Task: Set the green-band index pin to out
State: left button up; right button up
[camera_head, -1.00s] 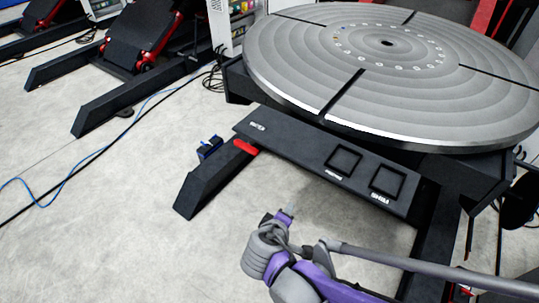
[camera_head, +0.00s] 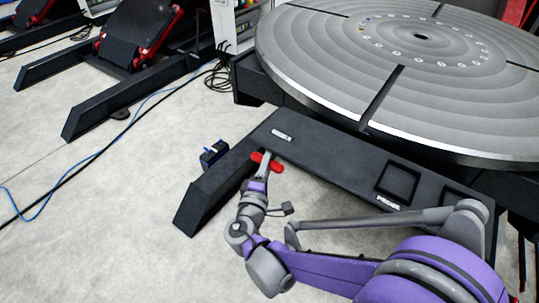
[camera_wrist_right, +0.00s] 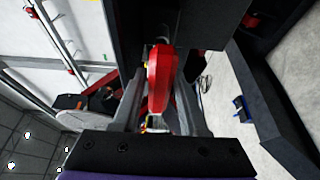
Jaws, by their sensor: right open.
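A red handle (camera_head: 274,166) sticks out at the front left edge of the positioner's dark base panel (camera_head: 330,150). It also shows large in the right wrist view (camera_wrist_right: 161,78). I cannot make out a green band on it, and the pin behind it is hidden. My right gripper (camera_head: 263,168) reaches up to the handle from the front. In the wrist view its open fingers (camera_wrist_right: 160,98) stand on either side of the red handle, and I see no clear grip on it. My left gripper is not in view.
The large round grooved turntable (camera_head: 420,80) overhangs the panel. A dark base leg (camera_head: 215,190) runs just left of my gripper, with a small blue item (camera_head: 213,153) beside it. Cables (camera_head: 110,140) cross the open floor at left.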

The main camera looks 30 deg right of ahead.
jog(key=shift+x, duration=1.45)
grip_shut()
dwell(0.3)
